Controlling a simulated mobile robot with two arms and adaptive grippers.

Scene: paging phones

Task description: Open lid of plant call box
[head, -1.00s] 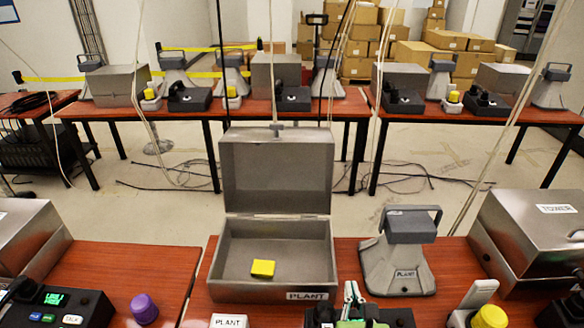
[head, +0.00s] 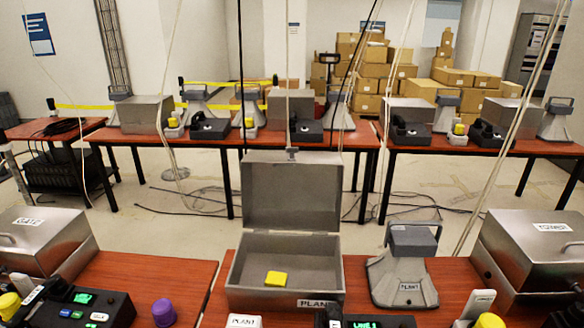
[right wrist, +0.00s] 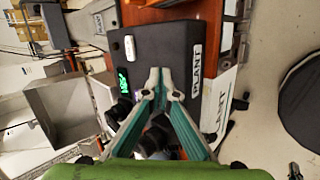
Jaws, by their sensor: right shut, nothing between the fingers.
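The plant call box (head: 250,285) is a grey metal box with a PLANT label on its front right corner. It stands on the near red table. Its lid (head: 292,194) stands upright at the back, so the box is open. A yellow block (head: 276,278) lies inside. My right gripper (right wrist: 159,78) shows in the right wrist view, with its green-grey fingers shut and empty. It is over a dark PLANT console (right wrist: 165,50) with a green display, apart from the call box. Neither gripper is visible in the head view.
A grey PLANT speaker (head: 402,275) stands right of the box. Closed metal boxes stand at left, GATE (head: 45,240), and right, TOWER (head: 530,250). A purple knob (head: 164,312) is at front left. Cords hang from above. Floor lies open behind the table.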

